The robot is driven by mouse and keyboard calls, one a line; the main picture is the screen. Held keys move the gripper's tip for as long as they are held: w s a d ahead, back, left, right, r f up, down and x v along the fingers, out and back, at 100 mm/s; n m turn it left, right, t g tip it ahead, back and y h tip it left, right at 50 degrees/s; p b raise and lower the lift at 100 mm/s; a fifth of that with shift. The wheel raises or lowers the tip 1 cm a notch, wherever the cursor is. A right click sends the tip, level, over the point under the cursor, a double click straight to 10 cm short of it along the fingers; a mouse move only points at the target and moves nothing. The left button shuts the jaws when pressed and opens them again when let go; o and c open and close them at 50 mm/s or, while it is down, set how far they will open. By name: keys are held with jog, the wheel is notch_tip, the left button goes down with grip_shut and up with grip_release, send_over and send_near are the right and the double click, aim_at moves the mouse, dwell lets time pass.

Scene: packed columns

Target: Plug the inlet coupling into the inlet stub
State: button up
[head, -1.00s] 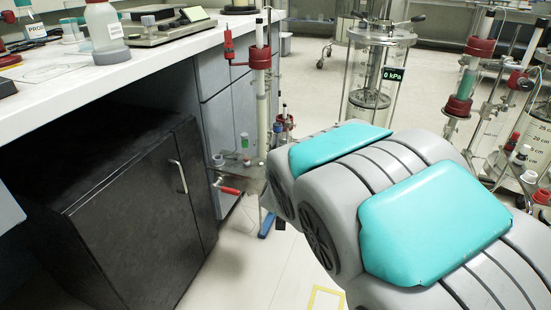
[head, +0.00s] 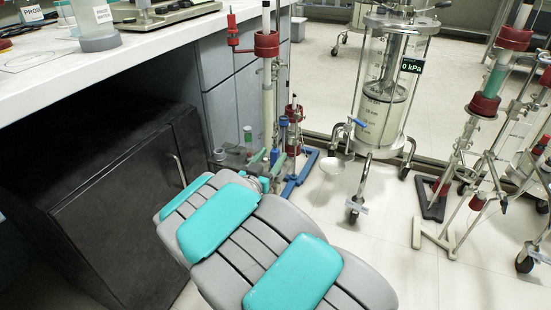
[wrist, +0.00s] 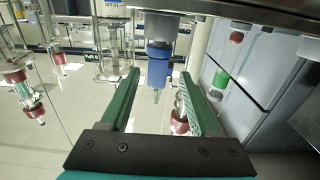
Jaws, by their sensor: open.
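My gripper (wrist: 160,105) is open, with its two green fingers either side of a blue fitting with a pale narrow tip (wrist: 158,68) in the wrist view. The fitting looks like a coupling. Gaps show on both sides of it, and its pale tip points down in that picture. In the head view my gripper (head: 269,163) is low beside the bench drawers, and a small blue part (head: 274,156) shows between its fingers. A tall glass column (head: 267,100) with a red clamp stands just behind. I cannot make out the inlet stub.
A low rack (head: 232,158) with a green-capped tube (head: 248,134) is left of my gripper. A blue stand base (head: 301,176) is right of it. A large glass column on wheels (head: 386,85) and more clamped columns (head: 488,100) stand further right. The dark cabinet (head: 115,215) is left.

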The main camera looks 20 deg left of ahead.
aim_at(274, 155)
jog(key=w, duration=0.3)
jog(key=shift+w+d+r, duration=0.15)
jog(key=shift+w+d, duration=0.2)
jog(key=shift+w, duration=0.75)
grip_shut()
